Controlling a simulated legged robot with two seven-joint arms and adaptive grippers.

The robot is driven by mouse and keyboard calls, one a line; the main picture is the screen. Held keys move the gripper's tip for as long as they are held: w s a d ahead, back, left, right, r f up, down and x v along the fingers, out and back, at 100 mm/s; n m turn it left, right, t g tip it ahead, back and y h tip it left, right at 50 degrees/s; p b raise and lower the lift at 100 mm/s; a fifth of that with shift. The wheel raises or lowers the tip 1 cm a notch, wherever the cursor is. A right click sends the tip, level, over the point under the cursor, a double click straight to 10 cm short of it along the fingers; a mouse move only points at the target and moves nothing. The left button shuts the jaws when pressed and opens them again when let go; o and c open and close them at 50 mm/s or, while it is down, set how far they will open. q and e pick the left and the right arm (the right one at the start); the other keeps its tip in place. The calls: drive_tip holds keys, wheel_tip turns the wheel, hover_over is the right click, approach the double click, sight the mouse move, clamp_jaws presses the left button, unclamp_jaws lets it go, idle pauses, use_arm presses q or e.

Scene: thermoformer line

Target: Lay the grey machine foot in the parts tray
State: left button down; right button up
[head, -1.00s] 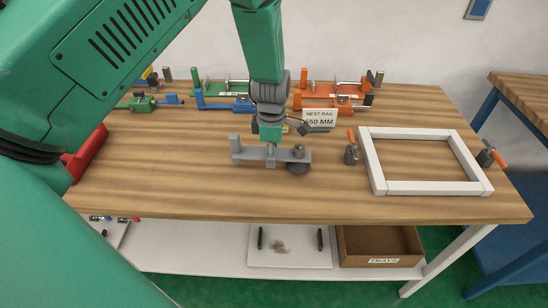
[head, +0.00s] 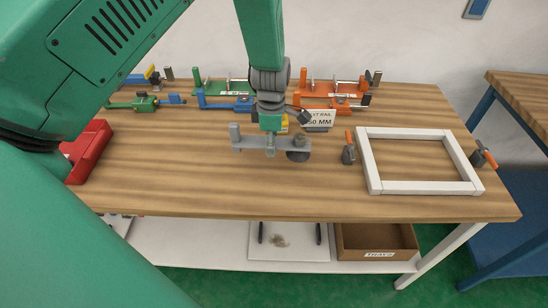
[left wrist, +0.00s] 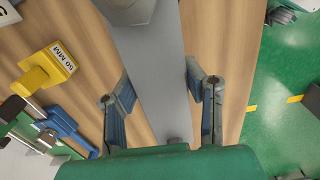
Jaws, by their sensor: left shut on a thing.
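My left gripper (head: 270,146) is above the middle of the wooden bench and is shut on the grey machine foot (head: 254,143). The foot looks like a long grey bar with an upright block at its left end and a dark round pad at its right end. In the left wrist view the grey bar (left wrist: 160,70) runs between the two fingers (left wrist: 162,95). I cannot tell its exact height above the bench. A red tray-like container (head: 90,150) stands at the bench's left, partly hidden by my arm; I cannot tell for sure that it is the parts tray. My right gripper is not in view.
A white frame (head: 370,165) lies at right between two small clamps. A cardboard box (head: 378,256) is on the lower shelf. The bench's front middle is clear.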

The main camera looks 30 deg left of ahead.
use_arm(q)
drive_tip(key=shift+r+p, duration=1.9)
drive_tip(key=shift+r, duration=0.45)
